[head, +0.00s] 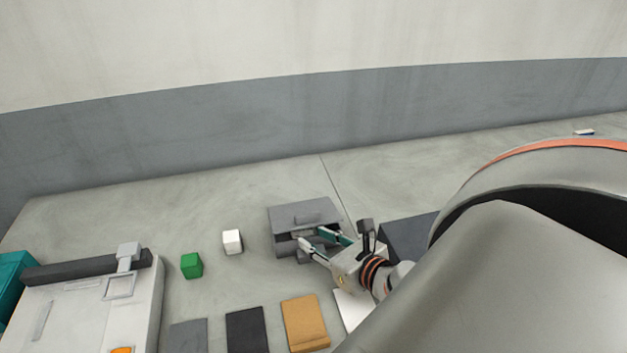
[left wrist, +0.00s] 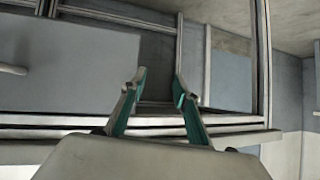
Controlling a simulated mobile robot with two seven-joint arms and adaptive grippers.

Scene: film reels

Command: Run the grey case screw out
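No screw can be made out; the gripper covers part of the front. My left gripper (left wrist: 160,78) shows in the left wrist view with its fingers apart and nothing between them. It is outside the head view.
A green cube (head: 191,265) and a white cube (head: 232,241) lie left of the case. Flat grey, black and orange pieces (head: 305,323) lie in front. A pale machine (head: 75,315) is at the left. A dark box (head: 405,236) stands right of the case. The surface behind is clear.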

